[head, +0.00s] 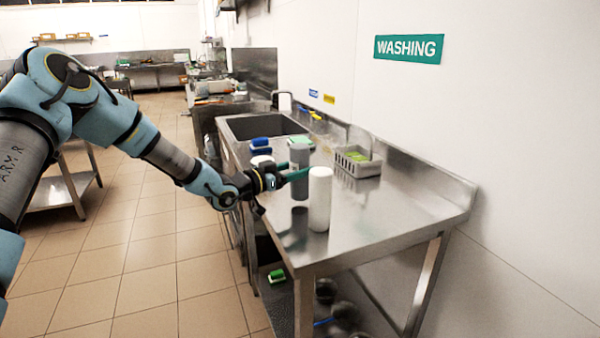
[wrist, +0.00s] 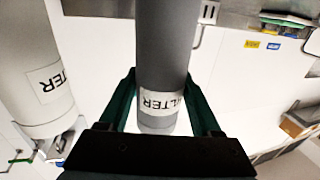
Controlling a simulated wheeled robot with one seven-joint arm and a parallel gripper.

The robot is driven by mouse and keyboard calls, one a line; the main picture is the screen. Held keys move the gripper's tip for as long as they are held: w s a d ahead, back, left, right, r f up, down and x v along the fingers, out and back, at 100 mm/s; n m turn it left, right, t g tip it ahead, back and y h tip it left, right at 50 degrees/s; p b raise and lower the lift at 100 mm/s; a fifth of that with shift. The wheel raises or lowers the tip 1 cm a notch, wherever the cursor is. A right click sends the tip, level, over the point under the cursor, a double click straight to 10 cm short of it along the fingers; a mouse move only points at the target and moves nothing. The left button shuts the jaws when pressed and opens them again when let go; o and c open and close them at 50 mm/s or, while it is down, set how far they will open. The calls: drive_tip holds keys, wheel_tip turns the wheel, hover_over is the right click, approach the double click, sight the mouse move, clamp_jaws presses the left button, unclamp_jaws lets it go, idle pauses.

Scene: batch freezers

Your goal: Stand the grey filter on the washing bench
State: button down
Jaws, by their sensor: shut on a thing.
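The grey filter (head: 299,157) is a tall grey cylinder, upright over the washing bench (head: 390,205). My gripper (head: 290,177) reaches in from the left and is shut on it. In the wrist view the grey filter (wrist: 164,50) stands between the green fingers, with its "FILTER" label partly showing. A white filter (head: 320,200) stands upright on the bench, nearer the camera and just right of the grey one. It also shows at the left of the wrist view (wrist: 30,70).
A grey basket (head: 357,162) with green things stands behind, near the wall. The bench top right of the white filter is clear. A low shelf below holds a green brush (head: 277,275).

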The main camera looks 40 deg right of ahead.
drive_tip(key=shift+f, duration=1.1)
drive_tip(key=shift+c, duration=0.4)
unclamp_jaws()
drive_tip(key=a+b, duration=0.1)
drive_tip(key=a, duration=0.2)
drive_tip(key=w+a+b, duration=0.1)
drive_tip(key=a, duration=0.3)
drive_tip(key=a+b, duration=0.2)
drive_tip(key=a, duration=0.1)
drive_tip(key=shift+w+a+f, duration=0.1)
drive_tip(key=shift+w+a, duration=0.05)
drive_tip(key=shift+a, duration=0.85)
